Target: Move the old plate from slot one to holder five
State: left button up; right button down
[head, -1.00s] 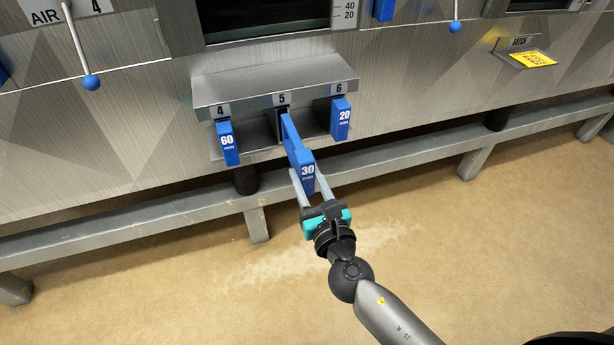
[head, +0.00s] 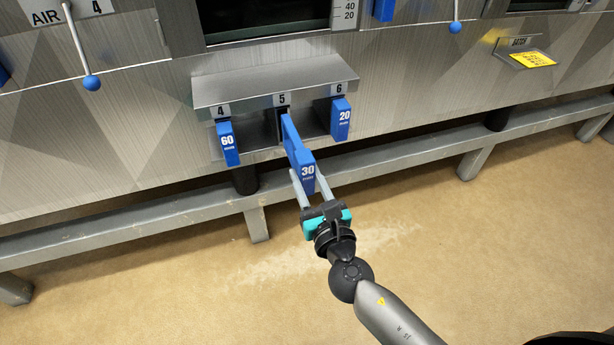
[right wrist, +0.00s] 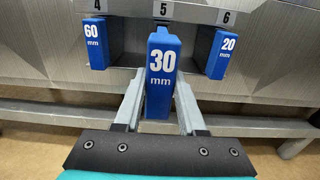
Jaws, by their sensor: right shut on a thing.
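A blue plate marked 30 (head: 305,168) points out from holder five (head: 283,112), with its far end at the opening under the label 5. It also shows in the right wrist view (right wrist: 160,85), straight ahead between the fingers. My right gripper (head: 308,183) is shut on the near end of this plate, with one finger on each side. How far the plate's far end sits inside the holder is hard to tell. My left gripper is not in the frames.
A blue plate marked 60 (head: 228,144) sits in holder four, left, and one marked 20 (head: 341,119) in holder six, right. A metal ledge (head: 272,86) overhangs the holders. A grey rail (head: 140,212) runs below. The floor in front is clear.

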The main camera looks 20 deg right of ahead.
aim_at(288, 136)
jog(key=shift+w+r, duration=0.1)
dwell(0.3)
jog(key=shift+w, duration=0.4)
jog(key=shift+w+a, duration=0.1)
jog(key=shift+w, duration=3.45)
jog(key=shift+w+a+b, duration=0.15)
jog(key=shift+w+b, duration=0.3)
jog(key=shift+w, duration=2.1)
jog(key=shift+c, duration=2)
grip_release()
